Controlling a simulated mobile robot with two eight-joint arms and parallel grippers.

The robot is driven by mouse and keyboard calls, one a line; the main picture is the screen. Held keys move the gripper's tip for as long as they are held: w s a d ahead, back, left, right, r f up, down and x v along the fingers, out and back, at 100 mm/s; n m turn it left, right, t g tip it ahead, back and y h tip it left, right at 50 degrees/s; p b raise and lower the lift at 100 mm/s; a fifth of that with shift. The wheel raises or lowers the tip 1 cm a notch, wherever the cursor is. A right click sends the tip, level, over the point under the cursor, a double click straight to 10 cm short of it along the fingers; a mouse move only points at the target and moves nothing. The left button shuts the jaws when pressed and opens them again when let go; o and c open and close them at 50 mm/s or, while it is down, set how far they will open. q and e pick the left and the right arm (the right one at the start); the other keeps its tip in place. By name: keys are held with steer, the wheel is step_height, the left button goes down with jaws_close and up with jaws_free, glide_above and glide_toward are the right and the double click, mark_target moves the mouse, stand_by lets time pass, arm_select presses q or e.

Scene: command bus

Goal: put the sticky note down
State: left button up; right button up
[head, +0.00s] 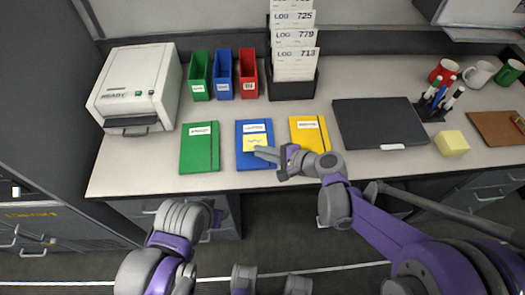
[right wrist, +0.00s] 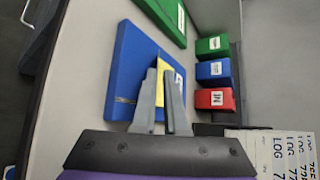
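The yellow sticky note (head: 254,142) is over the blue notebook (head: 241,160), just below its white label, with its marked face up. My right gripper (head: 258,152) is at the note's near right edge. In the right wrist view the note (right wrist: 161,70) shows between and beside the two fingers (right wrist: 161,80), which are close together and appear shut on it. The fingers hide part of the note, and I cannot tell whether it touches the blue notebook (right wrist: 128,65). My left arm shows at the bottom left; its gripper is not in view.
A green notebook (head: 199,148) lies left of the blue one, a yellow notebook (head: 309,134) right. A closed black laptop (head: 375,120), pen holder (head: 428,112) and yellow block (head: 452,143) are further right. Colored bins (head: 224,75) and a log rack (head: 292,88) stand behind.

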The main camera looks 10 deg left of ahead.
steer(key=v, duration=0.8)
steer(key=p+v, duration=0.1)
steer(key=v, duration=0.3)
steer(key=shift+s+d, duration=0.2)
steer(key=shift+s, duration=0.15)
steer(key=s+d+f+n+h, duration=0.4)
steer(key=s+d+n+h, duration=0.6)
steer(key=s+d, duration=0.5)
steer(key=shift+s+d+h, duration=0.15)
steer(key=shift+d+h, duration=0.7)
steer(key=shift+h, duration=0.15)
